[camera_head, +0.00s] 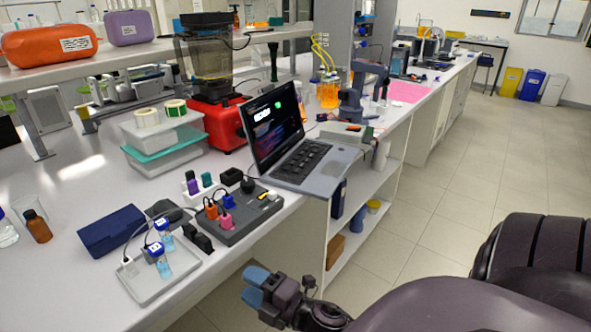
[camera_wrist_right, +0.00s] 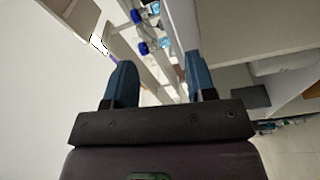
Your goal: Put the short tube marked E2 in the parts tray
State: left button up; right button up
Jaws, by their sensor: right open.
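The pale shallow tray (camera_head: 150,294) lies near the table's front edge. Two small clear vessels with blue, white-labelled caps, a nearer one (camera_head: 160,262) and a farther one (camera_head: 166,238), stand at it; thin dark cables run to them. I cannot read E2 on any piece, so I cannot tell which is the short tube. My right gripper (camera_head: 257,287) is open and empty, off the table's front edge, right of the tray. In the right wrist view its blue fingers (camera_wrist_right: 160,84) stand apart, with two blue caps (camera_wrist_right: 143,47) beyond them. My left gripper is not in view.
A dark grey box (camera_head: 240,225) with orange, pink and blue plugs stands right of the tray, and an open laptop (camera_head: 300,150) behind it. A dark blue case (camera_head: 110,232) and a brown bottle (camera_head: 37,226) are to the left. Bare table lies left of the tray.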

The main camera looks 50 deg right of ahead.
jog(key=s+f+m+g+h, duration=0.2)
jog(key=s+f+m+g, duration=0.1)
jog(key=s+f+m, duration=0.3)
jog(key=s+f+m+g+h, duration=0.1)
jog(key=s+f+m+g, duration=0.3)
jog(key=f+m, duration=0.6)
jog(key=shift+s+a+m+h, duration=0.15)
jog(key=shift+s+m+h, duration=0.3)
jog(key=shift+s, duration=0.4)
